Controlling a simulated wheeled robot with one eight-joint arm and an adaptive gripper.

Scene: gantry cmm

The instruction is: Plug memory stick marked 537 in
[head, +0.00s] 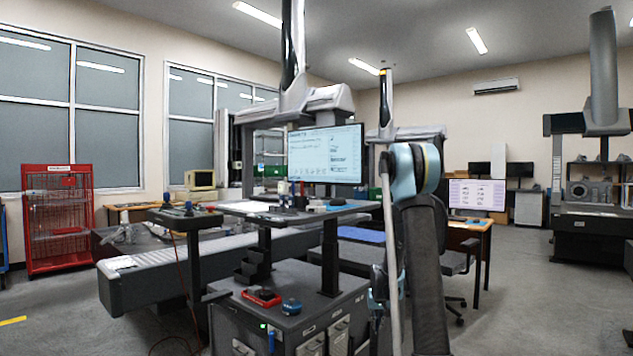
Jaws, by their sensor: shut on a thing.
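No memory stick marked 537 can be made out, and no marking of that kind is readable. My arm rises at the right of centre and bends back down, with its light blue wrist parts low beside the cabinet's right side. My gripper itself does not show; it is hidden or below the frame. A dark grey cabinet (236,312) stands low in front, with a small green light (263,325) on its front. A narrow blue item (271,341) is at that front, too small to identify. No socket can be made out.
A red tray (261,297) and a blue round object (291,307) lie on the cabinet top. A raised dark shelf (345,210) and a monitor (326,154) stand above. A chair (458,268) is behind my arm.

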